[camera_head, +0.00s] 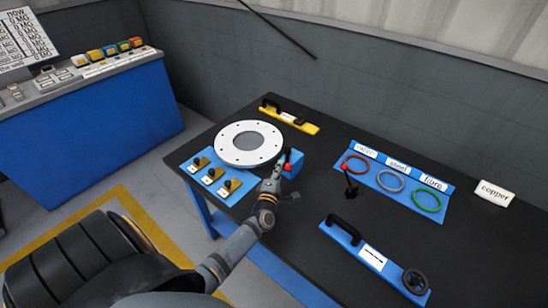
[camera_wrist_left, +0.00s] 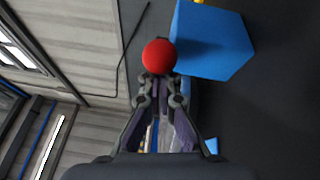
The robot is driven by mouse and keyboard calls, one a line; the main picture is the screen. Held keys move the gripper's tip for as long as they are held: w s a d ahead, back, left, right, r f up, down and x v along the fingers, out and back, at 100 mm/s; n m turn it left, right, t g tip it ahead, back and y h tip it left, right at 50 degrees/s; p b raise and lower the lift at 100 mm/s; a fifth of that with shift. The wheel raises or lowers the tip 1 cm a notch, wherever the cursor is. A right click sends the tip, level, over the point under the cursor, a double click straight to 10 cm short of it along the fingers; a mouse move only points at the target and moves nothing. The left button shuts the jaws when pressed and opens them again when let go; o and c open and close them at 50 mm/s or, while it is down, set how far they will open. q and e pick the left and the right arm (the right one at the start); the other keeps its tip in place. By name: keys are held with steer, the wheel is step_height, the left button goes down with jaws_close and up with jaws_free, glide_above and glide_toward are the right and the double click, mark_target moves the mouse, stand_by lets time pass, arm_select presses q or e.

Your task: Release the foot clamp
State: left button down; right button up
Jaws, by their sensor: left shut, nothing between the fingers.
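A white flanged disc (camera_head: 230,152) with a grey centre lies at the left of the black table. Beside its right edge stands a blue block (camera_head: 296,157), large in the left wrist view (camera_wrist_left: 212,42). A red ball knob (camera_head: 287,167) shows at the block's near side; I take it as the clamp's handle. My left gripper (camera_head: 278,172) is shut and empty. In the left wrist view its closed fingertips (camera_wrist_left: 159,82) are right at the red knob (camera_wrist_left: 159,56), which lies beyond them; I cannot tell whether they touch. The clamp's foot is not clearly visible.
A blue plate with several black-and-yellow pieces (camera_head: 212,176) lies left of my arm. A yellow bar (camera_head: 300,124) lies behind the disc. Another red-knobbed lever (camera_head: 348,181) stands by the blue ring board (camera_head: 394,199). A blue handled panel (camera_head: 390,270) lies front right.

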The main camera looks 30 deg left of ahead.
arm_select(q)
steer(key=shift+w+d+n+y, duration=0.15)
steer(key=shift+d+n+y, duration=0.25)
steer(key=shift+y, duration=0.2)
steer(key=shift+w+d, duration=0.1)
steer(key=shift+d, duration=0.1)
arm_select(e)
steer(key=shift+a+r, duration=0.15)
steer(key=shift+r, duration=0.4)
arm_select(q)
steer(key=shift+d, duration=0.1)
arm_select(e)
steer(key=shift+a, duration=0.1)
arm_select(q)
steer(key=shift+f, duration=0.1)
